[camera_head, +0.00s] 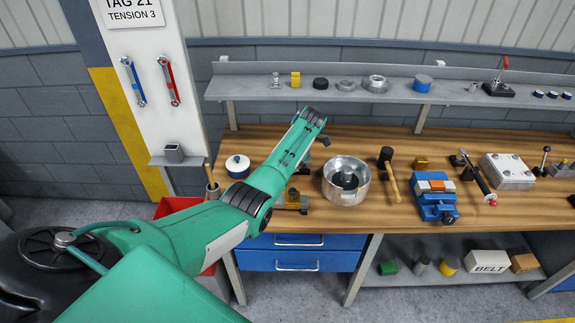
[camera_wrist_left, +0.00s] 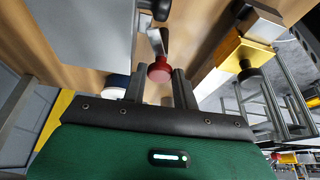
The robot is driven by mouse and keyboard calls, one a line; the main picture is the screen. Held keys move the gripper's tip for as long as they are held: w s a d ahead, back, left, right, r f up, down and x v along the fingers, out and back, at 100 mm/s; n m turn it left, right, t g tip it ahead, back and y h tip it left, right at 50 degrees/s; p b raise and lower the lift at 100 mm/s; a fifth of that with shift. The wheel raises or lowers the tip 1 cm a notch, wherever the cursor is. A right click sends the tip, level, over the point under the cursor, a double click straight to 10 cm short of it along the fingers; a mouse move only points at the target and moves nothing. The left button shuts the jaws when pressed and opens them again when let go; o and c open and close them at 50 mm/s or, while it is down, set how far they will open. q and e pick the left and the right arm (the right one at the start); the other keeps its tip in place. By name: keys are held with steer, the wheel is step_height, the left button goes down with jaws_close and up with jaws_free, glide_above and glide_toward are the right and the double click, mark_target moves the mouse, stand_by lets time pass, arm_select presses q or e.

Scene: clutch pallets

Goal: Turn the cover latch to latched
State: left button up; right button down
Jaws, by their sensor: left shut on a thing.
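In the left wrist view, a red knob (camera_wrist_left: 160,71) on a short metal lever (camera_wrist_left: 157,40) sits between the two fingers of my left gripper (camera_wrist_left: 160,88). The gripper is shut on this knob, which looks like the handle of the cover latch. A flat grey plate (camera_wrist_left: 85,30) lies beside the lever; I cannot tell whether it is the cover. In the head view my left gripper (camera_head: 322,141) is over the back of the bench, left of the metal bowl. My arm hides the knob and most of the latch there, so its angle cannot be read.
The metal bowl (camera_head: 346,181) stands right of my gripper, and a mallet (camera_head: 388,172) beyond it. A fixture with a brass part (camera_head: 292,198) is close to the forearm. A shelf (camera_head: 260,88) runs behind.

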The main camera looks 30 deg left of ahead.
arm_select(q)
steer(key=o, duration=1)
steer(key=shift+a, duration=0.1)
steer(key=shift+c, duration=0.2)
steer(key=shift+s+r, duration=0.1)
steer(key=shift+r, duration=0.05)
